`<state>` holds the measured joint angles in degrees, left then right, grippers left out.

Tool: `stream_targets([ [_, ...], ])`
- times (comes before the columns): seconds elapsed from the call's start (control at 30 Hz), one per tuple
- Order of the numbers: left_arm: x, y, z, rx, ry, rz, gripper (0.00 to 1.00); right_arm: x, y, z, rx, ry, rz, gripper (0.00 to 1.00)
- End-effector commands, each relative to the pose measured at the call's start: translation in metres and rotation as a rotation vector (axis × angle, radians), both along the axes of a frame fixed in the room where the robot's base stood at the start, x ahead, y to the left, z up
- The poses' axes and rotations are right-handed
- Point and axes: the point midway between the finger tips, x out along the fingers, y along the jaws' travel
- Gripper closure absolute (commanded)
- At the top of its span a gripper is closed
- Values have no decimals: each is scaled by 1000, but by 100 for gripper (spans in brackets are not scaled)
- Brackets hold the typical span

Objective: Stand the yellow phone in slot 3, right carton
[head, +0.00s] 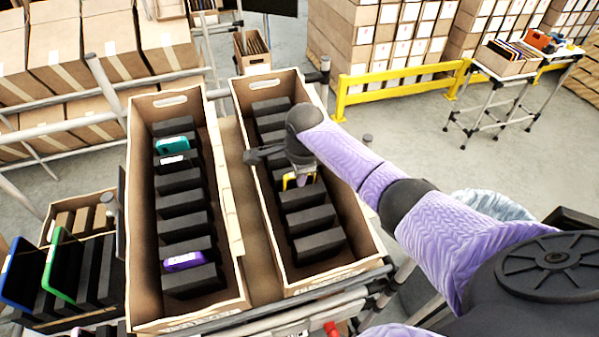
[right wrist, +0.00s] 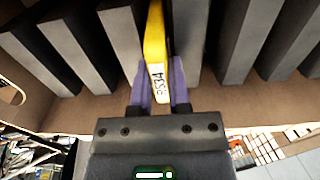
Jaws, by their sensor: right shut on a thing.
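The yellow phone (head: 299,181) is in my right gripper (head: 297,172), which reaches down into the right carton (head: 334,271). In the right wrist view the yellow phone (right wrist: 155,48) stands on edge between the purple fingers of the right gripper (right wrist: 160,88), with a white label on its end. It sits between two dark dividers of the right carton, close beside the one on its right. Whether it touches the slot floor, and which slot number this is, I cannot tell. My left gripper is not in view.
The left carton (head: 135,253) holds a teal phone (head: 172,145) and a purple phone (head: 184,261) among dark dividers. Metal frame bars run around both cartons. A lower rack with blue and green edged panels (head: 62,265) stands at lower left. A yellow rail (head: 400,87) is behind.

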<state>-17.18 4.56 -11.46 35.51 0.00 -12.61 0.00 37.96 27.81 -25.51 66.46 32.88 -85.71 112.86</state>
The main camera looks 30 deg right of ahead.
Motion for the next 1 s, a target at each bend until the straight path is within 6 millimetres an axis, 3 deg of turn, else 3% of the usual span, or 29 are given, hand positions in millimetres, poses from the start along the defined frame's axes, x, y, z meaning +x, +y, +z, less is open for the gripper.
stream_targets([
  [0.1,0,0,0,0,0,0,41,0,0,0,0,-1,0,100],
  [0.13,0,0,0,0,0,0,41,0,0,0,0,-1,0,74],
  [0.3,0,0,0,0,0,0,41,0,0,0,0,0,0,38],
  [0.57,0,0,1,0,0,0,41,0,0,2,0,0,0,37],
  [0.67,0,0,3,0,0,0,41,-2,1,18,0,-2,0,37],
  [0.9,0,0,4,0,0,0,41,-12,3,77,-1,-5,0,37],
  [1.0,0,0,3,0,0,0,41,-15,4,91,0,-2,0,37],
])
